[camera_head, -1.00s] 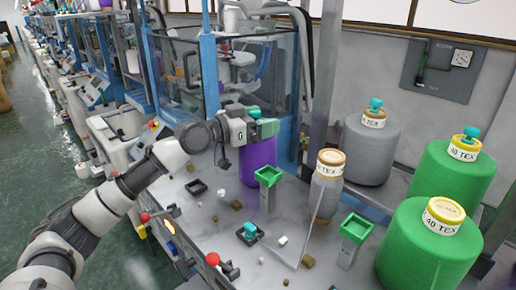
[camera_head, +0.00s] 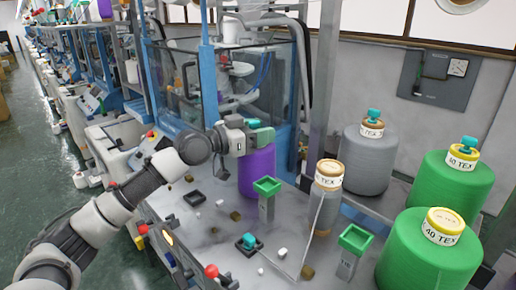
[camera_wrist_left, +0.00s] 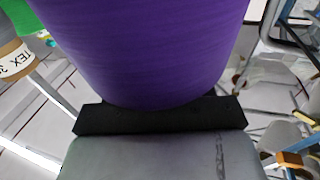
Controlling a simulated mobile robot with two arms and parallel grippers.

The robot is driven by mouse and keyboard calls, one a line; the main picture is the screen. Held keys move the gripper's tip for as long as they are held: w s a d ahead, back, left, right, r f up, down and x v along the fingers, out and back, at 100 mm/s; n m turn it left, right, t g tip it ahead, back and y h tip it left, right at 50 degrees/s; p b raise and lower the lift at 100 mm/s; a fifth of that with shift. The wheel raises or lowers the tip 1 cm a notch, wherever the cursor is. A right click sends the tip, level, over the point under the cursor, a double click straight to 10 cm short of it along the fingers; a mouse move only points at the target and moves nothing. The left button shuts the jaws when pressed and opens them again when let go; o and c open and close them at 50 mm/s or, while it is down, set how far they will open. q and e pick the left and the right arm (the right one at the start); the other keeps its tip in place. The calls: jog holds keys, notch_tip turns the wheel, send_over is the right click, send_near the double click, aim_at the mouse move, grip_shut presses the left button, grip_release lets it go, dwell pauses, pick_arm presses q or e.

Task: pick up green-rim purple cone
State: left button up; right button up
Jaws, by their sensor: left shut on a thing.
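The purple cone (camera_head: 257,172) stands on the grey work surface in front of the glass-sided machine. Its top is hidden in the head view by my left gripper (camera_head: 246,137), which is shut on it at the upper end. In the left wrist view the purple cone (camera_wrist_left: 145,45) fills the upper middle, right against the dark gripper edge (camera_wrist_left: 160,117). The cone's rim is mostly hidden, so I cannot tell its colour for sure. My right gripper is not in view.
Green-topped grey posts (camera_head: 267,187) (camera_head: 354,240) stand close by. A grey-brown cone (camera_head: 327,185), a grey cone (camera_head: 369,155) and green cones (camera_head: 451,181) (camera_head: 429,255) are to the right. Small blocks and dark trays (camera_head: 195,198) lie on the surface.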

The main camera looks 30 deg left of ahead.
pick_arm(q)
notch_tip(320, 180, up, 28)
jog(key=b, duration=0.3)
jog(key=shift+b, duration=0.3)
notch_tip(320, 180, up, 14)
jog(key=p, duration=1.2)
jog(key=shift+w+f, duration=0.1)
